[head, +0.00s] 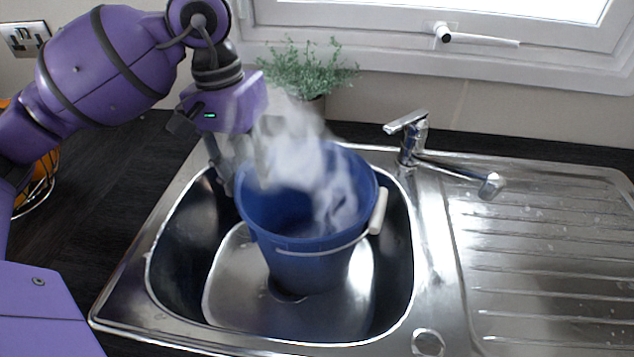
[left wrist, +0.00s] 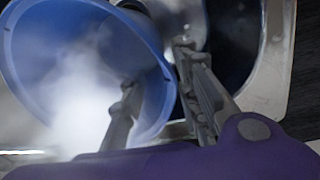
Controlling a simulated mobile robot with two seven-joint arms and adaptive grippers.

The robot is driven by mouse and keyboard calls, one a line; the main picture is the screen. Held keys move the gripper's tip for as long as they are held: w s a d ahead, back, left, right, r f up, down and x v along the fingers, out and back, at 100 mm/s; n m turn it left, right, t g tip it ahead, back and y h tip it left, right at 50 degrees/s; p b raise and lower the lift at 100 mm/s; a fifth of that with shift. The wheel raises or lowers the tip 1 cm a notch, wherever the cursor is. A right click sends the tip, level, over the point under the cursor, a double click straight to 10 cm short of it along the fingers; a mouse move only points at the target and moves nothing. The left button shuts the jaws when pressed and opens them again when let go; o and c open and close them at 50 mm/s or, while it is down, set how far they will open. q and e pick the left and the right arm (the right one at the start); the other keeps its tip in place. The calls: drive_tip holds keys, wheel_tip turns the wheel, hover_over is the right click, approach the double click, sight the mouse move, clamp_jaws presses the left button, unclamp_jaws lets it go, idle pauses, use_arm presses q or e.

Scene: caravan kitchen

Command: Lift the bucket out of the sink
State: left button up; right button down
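A blue bucket (head: 310,265) stands in the steel sink basin (head: 220,290), slightly tilted in the picture. Its wire handle with a white grip (head: 378,211) hangs down on the right side. Whitish haze, like steam, blurs the bucket's opening. My left gripper (head: 244,178) is at the bucket's left rim, pointing down. In the left wrist view its fingers (left wrist: 158,82) are apart, one inside the bucket (left wrist: 150,40) and one outside, with the wall between them. A gap shows around the wall, so the gripper looks open. My right gripper is not in view.
A chrome tap (head: 412,140) stands behind the basin, its spout turned right over the ridged draining board (head: 550,250), which is clear. A green plant (head: 305,72) stands behind the bucket below the window. A wire basket (head: 38,185) is partly hidden at left.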

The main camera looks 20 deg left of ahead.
sight(262, 211)
use_arm(q)
drive_tip(key=shift+d+f, duration=0.15)
drive_tip(key=shift+f, duration=0.55)
drive_tip(key=f, duration=0.6)
drive_tip(key=shift+d+f, duration=0.2)
drive_tip(key=shift+d, duration=0.1)
clamp_jaws()
drive_tip(key=shift+r, duration=0.15)
